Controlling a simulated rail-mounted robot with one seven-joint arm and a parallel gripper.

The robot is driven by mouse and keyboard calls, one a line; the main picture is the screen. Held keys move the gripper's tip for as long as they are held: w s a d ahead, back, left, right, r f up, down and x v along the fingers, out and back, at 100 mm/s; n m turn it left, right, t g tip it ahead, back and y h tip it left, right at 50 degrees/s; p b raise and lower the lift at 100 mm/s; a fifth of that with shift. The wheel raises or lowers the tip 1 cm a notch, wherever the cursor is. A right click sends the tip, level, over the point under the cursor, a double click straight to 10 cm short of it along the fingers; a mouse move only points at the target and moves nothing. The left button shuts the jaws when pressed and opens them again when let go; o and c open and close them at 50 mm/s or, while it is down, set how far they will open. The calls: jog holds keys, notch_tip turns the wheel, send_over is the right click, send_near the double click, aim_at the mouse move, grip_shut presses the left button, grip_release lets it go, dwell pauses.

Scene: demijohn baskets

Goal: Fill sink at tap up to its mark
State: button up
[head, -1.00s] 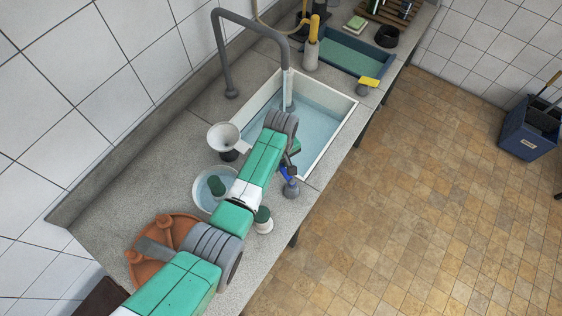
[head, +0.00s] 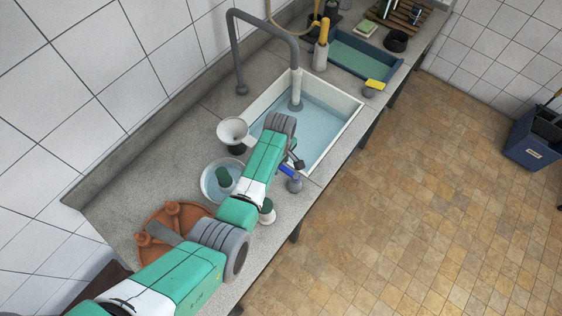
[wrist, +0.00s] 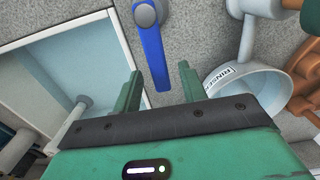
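The white sink (head: 351,104) holds pale blue water in the head view; its rim and inner wall also show in the wrist view (wrist: 85,25). I cannot make out a fill mark. The grey arched tap (head: 265,22) reaches over the sink. A pale column (head: 297,88) stands below its spout; I cannot tell whether it includes running water. A blue lever (wrist: 151,45) on a round grey base (wrist: 145,13) sits on the counter beside the sink. My gripper (wrist: 159,80) is open, with one finger either side of the lever's free end and visible gaps.
A white funnel (head: 233,130), a bowl of water (head: 207,188) and a terracotta-coloured piece (head: 150,254) stand on the counter near my arm. A bowl marked RINSE (wrist: 225,80) is close right of my fingers. A blue basin (head: 387,68) lies beyond the sink.

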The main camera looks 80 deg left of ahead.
notch_tip(320, 180, up, 8)
dwell(0.5)
jog(key=shift+f, duration=0.1)
